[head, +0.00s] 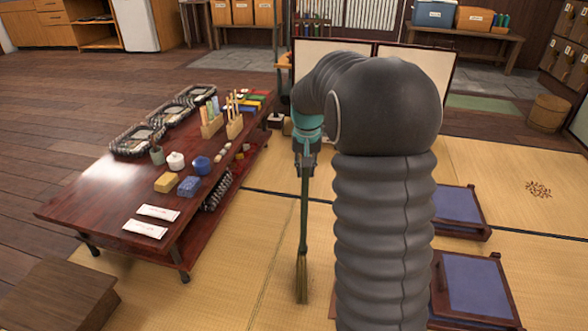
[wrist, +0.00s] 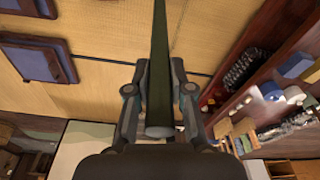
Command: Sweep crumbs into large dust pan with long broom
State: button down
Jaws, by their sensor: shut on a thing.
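My gripper (head: 306,150) is shut on the long dark green handle of the broom (head: 304,215). The broom hangs nearly upright, straw bristles down, at or just above the tatami; I cannot tell whether they touch. In the wrist view, the gripper's two fingers (wrist: 158,85) flank the handle (wrist: 158,40), whose round end shows between them. A cluster of small brown marks (head: 538,189) lies on the tatami at the right; they may be the crumbs, but are too small to tell. I cannot make out a dust pan. My arm hides part of the floor.
A low dark red table (head: 105,205) with trays, blocks and small pots stands left of the broom. Blue floor cushions (head: 478,285) lie at the right. A wooden stool (head: 62,300) is at front left, a round wooden stool (head: 549,112) at far right. Open tatami lies between table and cushions.

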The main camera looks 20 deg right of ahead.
jog(key=s+d, duration=1)
jog(key=d, duration=0.4)
notch_tip(320, 180, up, 7)
jog(key=w+a+p, duration=0.2)
jog(key=p, duration=0.3)
jog(key=shift+a, duration=0.15)
dwell(0.4)
jog(key=shift+w, duration=0.1)
dwell(1.0)
